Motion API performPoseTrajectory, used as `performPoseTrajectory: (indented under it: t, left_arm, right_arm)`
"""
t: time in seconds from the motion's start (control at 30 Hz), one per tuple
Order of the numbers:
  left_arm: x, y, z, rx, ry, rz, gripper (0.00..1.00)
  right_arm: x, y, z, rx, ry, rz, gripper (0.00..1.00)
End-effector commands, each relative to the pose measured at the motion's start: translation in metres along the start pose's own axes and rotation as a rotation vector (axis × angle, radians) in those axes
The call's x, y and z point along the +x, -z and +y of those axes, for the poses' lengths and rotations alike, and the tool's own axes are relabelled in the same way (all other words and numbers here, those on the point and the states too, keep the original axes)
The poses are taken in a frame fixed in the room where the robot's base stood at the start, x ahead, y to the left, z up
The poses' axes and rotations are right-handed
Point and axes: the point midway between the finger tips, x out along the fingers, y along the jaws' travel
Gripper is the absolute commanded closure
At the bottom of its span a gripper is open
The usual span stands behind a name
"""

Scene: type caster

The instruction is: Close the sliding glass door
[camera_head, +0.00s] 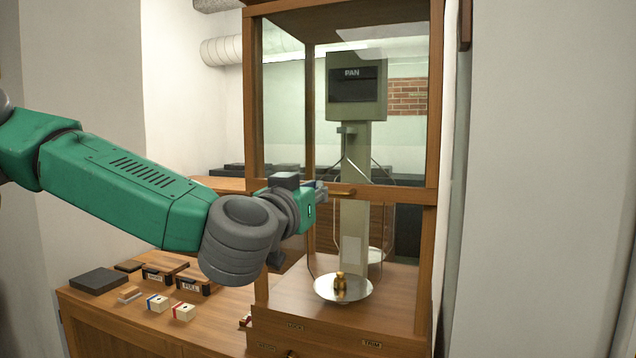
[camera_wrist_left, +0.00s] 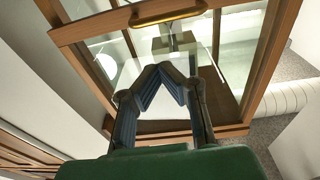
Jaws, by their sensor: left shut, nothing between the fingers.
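The sliding glass door (camera_head: 287,100) is a wood-framed pane in the front of a tall wooden case. Its bottom rail (camera_head: 400,193) sits about halfway up, with an open gap below it. A brass handle (camera_head: 341,192) is on that rail and also shows at the top of the wrist view (camera_wrist_left: 168,12). My left gripper (camera_head: 320,191) is at the left end of the handle in the head view. In the wrist view its fingers (camera_wrist_left: 160,70) are shut, empty, and apart from the handle in the picture. Whether they touch the door is unclear. My right gripper is out of view.
Inside the case stands a balance (camera_head: 355,90) with a brass weight (camera_head: 341,284) on its front pan (camera_head: 342,296). Small boxes and blocks (camera_head: 158,301) lie on the wooden bench (camera_head: 110,318) at left. A grey wall (camera_head: 545,180) bounds the right side.

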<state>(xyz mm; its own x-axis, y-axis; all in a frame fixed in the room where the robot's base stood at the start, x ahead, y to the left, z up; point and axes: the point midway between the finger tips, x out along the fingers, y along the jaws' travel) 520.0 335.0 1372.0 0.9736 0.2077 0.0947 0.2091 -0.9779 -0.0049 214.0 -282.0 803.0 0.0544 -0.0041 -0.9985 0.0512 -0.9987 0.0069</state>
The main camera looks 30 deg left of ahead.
Motion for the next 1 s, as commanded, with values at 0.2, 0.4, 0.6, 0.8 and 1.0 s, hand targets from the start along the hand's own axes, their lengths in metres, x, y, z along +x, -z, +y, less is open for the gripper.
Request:
performPoseTrajectory:
  t: [0.2, 0.4, 0.6, 0.8, 1.0]
  left_arm:
    - [0.008, 0.023, -0.011, -0.005, 0.031, 0.034, 1.00]
    - [0.041, 0.025, -0.010, -0.004, 0.031, 0.033, 1.00]
    - [0.083, 0.027, -0.011, -0.003, 0.030, 0.034, 1.00]
    - [0.091, 0.005, -0.013, -0.004, 0.026, 0.030, 1.00]
    - [0.085, -0.010, -0.013, -0.005, 0.026, 0.034, 1.00]
  right_arm:
    - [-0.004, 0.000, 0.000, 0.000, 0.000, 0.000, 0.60]
    - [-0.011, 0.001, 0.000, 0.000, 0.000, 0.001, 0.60]
    - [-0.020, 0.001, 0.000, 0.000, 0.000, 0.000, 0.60]
    - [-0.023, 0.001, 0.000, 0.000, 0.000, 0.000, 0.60]
    - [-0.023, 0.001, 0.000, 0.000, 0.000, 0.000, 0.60]
